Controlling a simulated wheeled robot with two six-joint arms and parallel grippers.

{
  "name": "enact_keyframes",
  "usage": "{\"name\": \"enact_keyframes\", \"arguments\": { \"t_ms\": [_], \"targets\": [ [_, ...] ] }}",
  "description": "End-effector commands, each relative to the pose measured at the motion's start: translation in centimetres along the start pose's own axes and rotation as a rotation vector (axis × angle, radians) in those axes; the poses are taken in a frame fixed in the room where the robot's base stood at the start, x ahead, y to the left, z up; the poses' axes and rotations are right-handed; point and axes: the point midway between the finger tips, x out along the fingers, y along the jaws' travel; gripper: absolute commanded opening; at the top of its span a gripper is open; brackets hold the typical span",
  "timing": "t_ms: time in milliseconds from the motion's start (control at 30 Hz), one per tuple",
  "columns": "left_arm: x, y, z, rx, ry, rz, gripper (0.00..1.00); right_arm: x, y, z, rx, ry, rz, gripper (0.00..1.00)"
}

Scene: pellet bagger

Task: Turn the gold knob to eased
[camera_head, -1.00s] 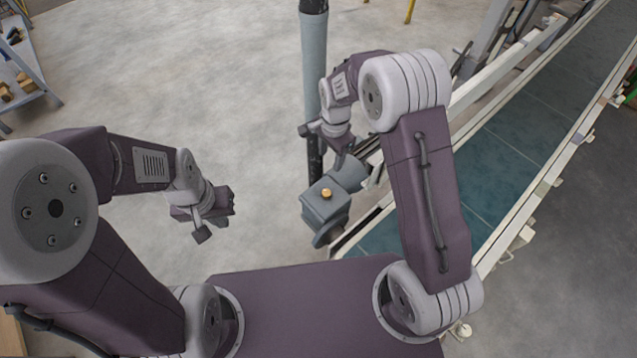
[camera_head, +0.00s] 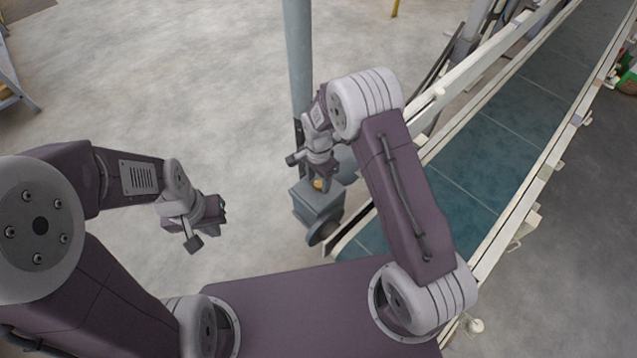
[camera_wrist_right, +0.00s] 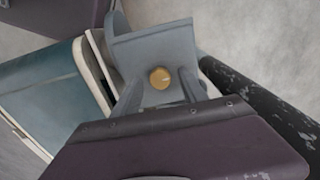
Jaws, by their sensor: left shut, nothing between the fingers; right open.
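The gold knob (camera_head: 318,184) sits on top of a grey-blue housing (camera_head: 318,203) at the near end of the conveyor. In the right wrist view the knob (camera_wrist_right: 160,78) shows as a small gold disc between the two grey fingers of my right gripper (camera_wrist_right: 163,95). My right gripper (camera_head: 318,172) is open and hangs just above the knob; I cannot tell whether a finger touches it. Any mark showing the knob's setting is too small to see. My left gripper (camera_head: 207,228) is shut and empty, over bare floor to the left of the housing.
A conveyor with a green-blue belt (camera_head: 490,155) and pale rails runs from the housing to the upper right. A grey post (camera_head: 299,60) stands behind the housing.

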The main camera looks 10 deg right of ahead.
Motion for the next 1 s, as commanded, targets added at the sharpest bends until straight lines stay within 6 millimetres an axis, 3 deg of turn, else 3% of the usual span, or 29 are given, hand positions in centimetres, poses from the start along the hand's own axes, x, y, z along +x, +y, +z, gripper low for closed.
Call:
{"name": "enact_keyframes", "arguments": {
  "t_ms": [267, 467, 767, 1000],
  "targets": [
    [0.1, 0.0, 0.0, 0.0, 0.0, 0.0, 0.0, 0.4, 0.0, 0.0, 0.0, 0.0, 0.0, 0.5],
    [0.1, 0.0, 0.0, 0.0, 0.0, 0.0, 0.0, 0.3, 0.0, 0.0, 0.0, 0.0, 0.0, 0.0],
    [-0.2, 0.0, 0.0, 0.0, 0.0, 0.0, 0.0, 0.2, 0.0, 0.0, -0.024, 0.0, 0.001, 0.0],
    [-1.6, 0.0, -0.2, 0.0, 0.0, 0.0, 0.0, 0.0, 0.0, 0.0, -0.152, 0.0, 0.001, 0.0]
  ]
}}
